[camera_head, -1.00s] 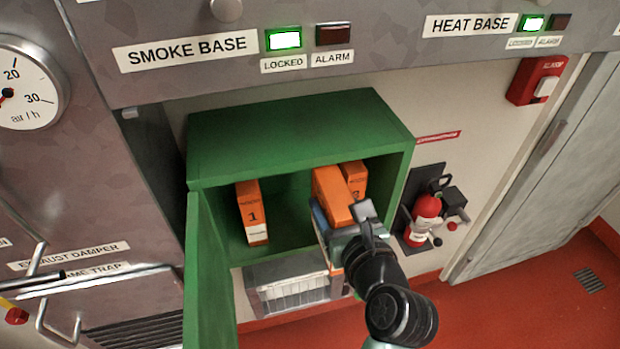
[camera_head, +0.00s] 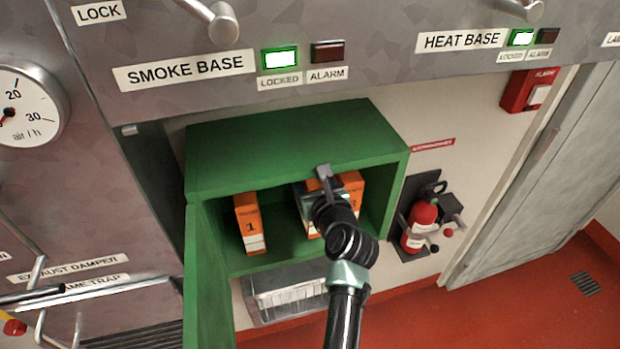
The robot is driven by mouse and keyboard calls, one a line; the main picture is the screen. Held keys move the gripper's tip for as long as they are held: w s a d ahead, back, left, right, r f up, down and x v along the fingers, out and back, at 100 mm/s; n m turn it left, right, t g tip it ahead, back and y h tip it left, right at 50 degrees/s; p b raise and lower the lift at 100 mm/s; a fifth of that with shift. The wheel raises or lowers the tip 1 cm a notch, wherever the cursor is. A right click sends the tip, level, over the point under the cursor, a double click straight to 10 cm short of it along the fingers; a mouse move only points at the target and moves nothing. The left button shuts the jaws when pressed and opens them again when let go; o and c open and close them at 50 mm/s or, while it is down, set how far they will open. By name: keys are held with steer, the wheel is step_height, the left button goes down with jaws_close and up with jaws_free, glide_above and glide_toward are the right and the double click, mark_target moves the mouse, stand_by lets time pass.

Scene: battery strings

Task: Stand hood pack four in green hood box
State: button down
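The green hood box (camera_head: 290,150) stands open, its door swung out at the left. An orange and white pack marked 1 (camera_head: 249,222) stands upright inside at the left. Another orange pack (camera_head: 353,188) stands at the right; its number is partly hidden. My gripper (camera_head: 312,200) reaches into the right half of the box. It is shut on an orange pack (camera_head: 311,230), mostly hidden behind my wrist and fingers, just left of the right pack. I cannot read its number or tell whether it touches the box floor.
A clear bin (camera_head: 285,294) sits below the box. A fire extinguisher (camera_head: 421,225) hangs to the right. The open green door (camera_head: 207,275) borders the left side. Inside the box, free floor lies between pack 1 and the held pack.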

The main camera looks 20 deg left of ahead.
stand_by(0.3)
steer(key=shift+f, duration=0.55)
steer(key=shift+c, duration=0.6)
jaws_free()
steer(key=shift+f, duration=0.15)
steer(key=r+v, duration=0.1)
steer(key=v, duration=1.1)
steer(key=shift+r, duration=0.2)
